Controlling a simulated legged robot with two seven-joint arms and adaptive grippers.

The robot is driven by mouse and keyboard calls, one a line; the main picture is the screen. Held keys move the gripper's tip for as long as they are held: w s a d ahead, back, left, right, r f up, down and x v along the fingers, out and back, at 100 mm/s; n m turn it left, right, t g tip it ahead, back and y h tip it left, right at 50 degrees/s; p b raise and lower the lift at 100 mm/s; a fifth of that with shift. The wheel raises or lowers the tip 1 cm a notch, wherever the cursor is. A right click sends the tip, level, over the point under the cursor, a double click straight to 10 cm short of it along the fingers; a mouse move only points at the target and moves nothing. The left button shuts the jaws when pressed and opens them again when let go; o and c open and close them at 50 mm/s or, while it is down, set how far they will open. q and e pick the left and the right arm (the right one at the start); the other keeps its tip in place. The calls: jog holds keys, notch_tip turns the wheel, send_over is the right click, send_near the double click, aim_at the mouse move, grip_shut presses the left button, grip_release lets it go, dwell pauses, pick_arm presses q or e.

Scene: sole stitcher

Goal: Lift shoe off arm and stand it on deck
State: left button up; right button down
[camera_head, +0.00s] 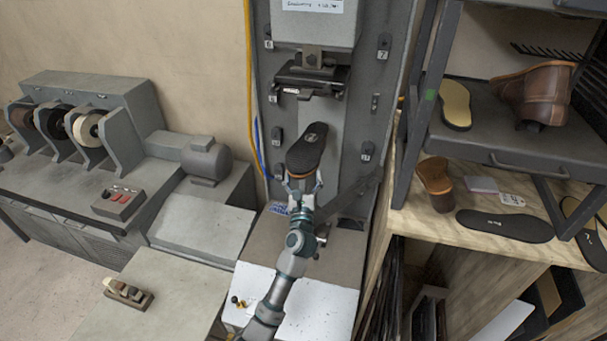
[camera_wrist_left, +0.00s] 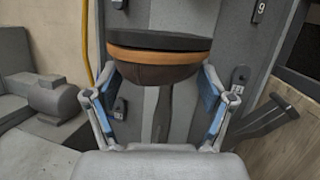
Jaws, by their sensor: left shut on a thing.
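The shoe (camera_head: 307,146) is in front of the stitcher's column in the head view, its black sole turned up. In the left wrist view the shoe (camera_wrist_left: 160,52) shows the black sole on top, an orange-brown welt and a dark brown upper below. My left gripper (camera_head: 302,186) is shut on the shoe's near end, with one finger on each side in the wrist view (camera_wrist_left: 160,88). A dark upright part (camera_wrist_left: 162,115) shows below the shoe; I cannot tell whether it touches. The grey-brown deck (camera_head: 335,250) lies below. My right gripper is out of view.
The stitcher head (camera_head: 312,75) hangs above the shoe. A dark lever (camera_head: 350,198) slants right of my gripper. A white sheet (camera_head: 318,312) covers the near deck. A shelf rack (camera_head: 490,125) with shoes and soles stands right; a grinder bench (camera_head: 120,170) stands left.

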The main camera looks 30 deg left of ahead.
aim_at(301, 171)
pick_arm(q)
jog(key=shift+s+d+r, duration=0.1)
jog(key=shift+s+r, duration=0.05)
jog(key=shift+s, duration=0.2)
jog(key=shift+s+p, duration=0.15)
jog(key=shift+p, duration=0.15)
jog(key=shift+s+d+r+p, duration=0.1)
jog(key=shift+s+d+p, duration=0.1)
jog(key=shift+s, duration=0.15)
jog(key=shift+s+d+p, duration=0.1)
jog(key=shift+s+p, duration=0.1)
jog(key=shift+s, duration=0.15)
jog(key=shift+a+r, duration=0.1)
jog(key=shift+r, duration=0.05)
jog(key=shift+r+p, duration=0.85)
jog(key=shift+p, duration=0.3)
jog(key=shift+r+p, duration=1.3)
jog(key=shift+p, duration=0.05)
jog(key=shift+c, duration=0.2)
jog(key=shift+r, duration=0.1)
jog(key=shift+r+p, duration=0.95)
jog(key=shift+p, duration=0.15)
